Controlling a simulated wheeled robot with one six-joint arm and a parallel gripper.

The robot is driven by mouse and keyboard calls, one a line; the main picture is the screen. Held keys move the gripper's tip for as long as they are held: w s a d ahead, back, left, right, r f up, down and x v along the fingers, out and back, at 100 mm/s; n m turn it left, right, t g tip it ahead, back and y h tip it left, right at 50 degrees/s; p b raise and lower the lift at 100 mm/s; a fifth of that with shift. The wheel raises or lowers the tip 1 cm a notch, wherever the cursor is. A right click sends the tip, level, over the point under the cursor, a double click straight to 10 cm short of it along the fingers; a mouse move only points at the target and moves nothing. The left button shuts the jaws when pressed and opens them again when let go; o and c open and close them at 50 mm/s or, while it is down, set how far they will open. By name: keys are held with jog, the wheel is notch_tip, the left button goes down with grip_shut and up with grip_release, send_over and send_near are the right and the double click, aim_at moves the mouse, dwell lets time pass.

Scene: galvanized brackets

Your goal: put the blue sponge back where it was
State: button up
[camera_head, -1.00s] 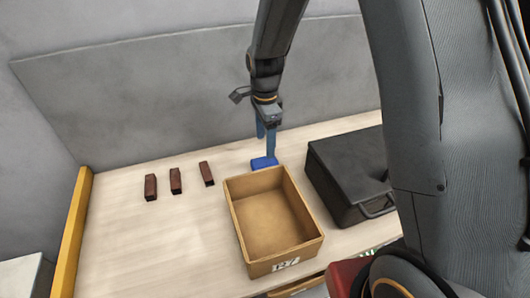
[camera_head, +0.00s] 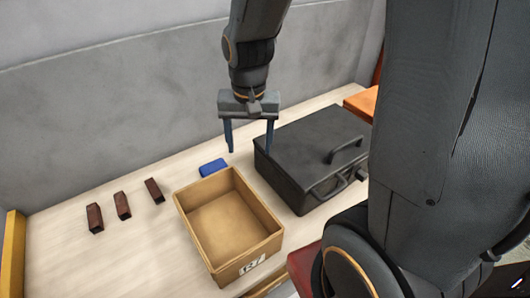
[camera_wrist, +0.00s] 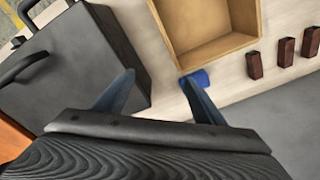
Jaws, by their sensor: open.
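The blue sponge (camera_head: 213,168) lies on the pale table just behind the open cardboard box (camera_head: 184,208), near its back edge. It also shows in the wrist view (camera_wrist: 197,79), partly covered by one of my fingers. My gripper (camera_head: 250,150) is open and empty. It hangs above the back of the table, to the right of the sponge and apart from it. In the wrist view my gripper (camera_wrist: 163,95) has its two fingers spread wide, with bare table and part of the black case between them.
Several dark red-brown blocks (camera_head: 122,206) stand in a row left of the box. A black case (camera_head: 312,150) with a handle stands right of the box, close to my gripper. An orange-topped thing (camera_head: 362,103) is at the far right. A grey wall (camera_head: 110,110) rises behind the table.

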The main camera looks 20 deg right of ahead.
jog(key=s+d+n, duration=0.2)
jog(key=s+n, duration=0.2)
jog(key=s, duration=0.1)
jog(key=shift+s+r, duration=0.15)
jog(key=shift+s, duration=0.15)
